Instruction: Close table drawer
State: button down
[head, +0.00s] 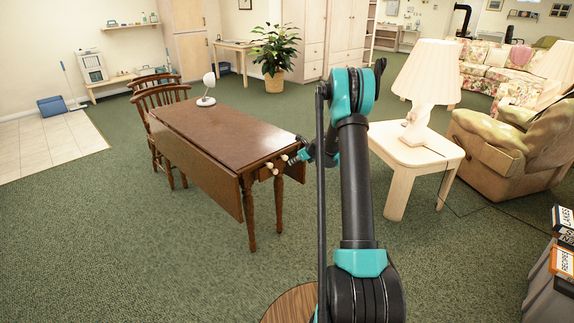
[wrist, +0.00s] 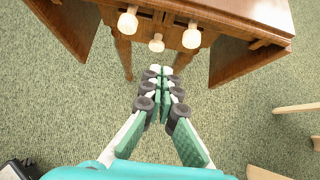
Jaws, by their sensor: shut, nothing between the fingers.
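A dark brown drop-leaf table (head: 215,135) stands left of centre in the head view. Its end with pale round knobs (head: 276,171) faces my gripper (head: 295,159). In the wrist view the table end (wrist: 215,12) is at the top, with a left knob (wrist: 128,22), a middle knob (wrist: 156,44) and a right knob (wrist: 191,39). My gripper (wrist: 161,72) is shut and empty, its tips just below the middle knob in the picture. I cannot tell whether they touch it. How far the drawer stands out is unclear, as my arm and gripper partly cover that end.
A white lamp (head: 207,90) stands on the table and wooden chairs (head: 160,97) at its far left side. A pale side table (head: 417,155) with a lamp (head: 425,85) and an armchair (head: 515,140) are to the right. Green carpet (head: 130,240) in front is clear.

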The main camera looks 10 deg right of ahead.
notch_tip(320, 180, down, 4)
jog(key=t+y, duration=0.3)
jog(key=t, duration=0.1)
send_near(272, 162)
jog(key=w+a+f, duration=0.3)
jog(key=w+f, duration=0.1)
jog(key=shift+w+a+r, duration=0.15)
jog(key=shift+a+r, duration=0.1)
jog(key=w+a, duration=0.2)
jog(key=w, duration=0.1)
jog(key=shift+a, duration=0.15)
jog(key=shift+w, duration=0.15)
dwell(0.4)
